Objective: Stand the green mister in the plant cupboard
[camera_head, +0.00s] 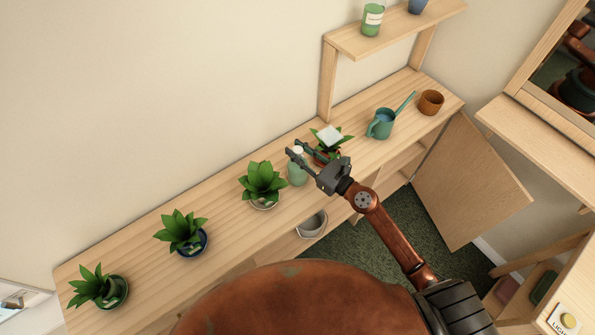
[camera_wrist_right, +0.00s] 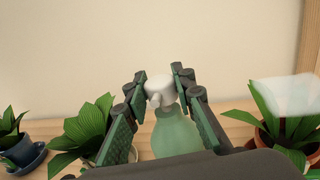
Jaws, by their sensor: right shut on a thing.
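The green mister (camera_head: 297,173), pale green with a white spray head, is upright among the potted plants on the long wooden bench. My right gripper (camera_head: 298,154) is shut on it from the right side. In the right wrist view the mister (camera_wrist_right: 176,135) sits between the two fingers, its white head (camera_wrist_right: 160,90) showing between their tips. I cannot tell whether its base touches the bench top. The cupboard (camera_head: 403,160) under the bench's right part stands open, its door (camera_head: 472,182) swung out to the right; much of its inside is hidden. My left gripper is not in view.
Several potted plants line the bench (camera_head: 222,227). One (camera_head: 264,182) is just left of the mister, and another in a terracotta pot (camera_head: 342,140) is behind my gripper. A watering can (camera_head: 381,124) and brown pot (camera_head: 431,102) stand farther right.

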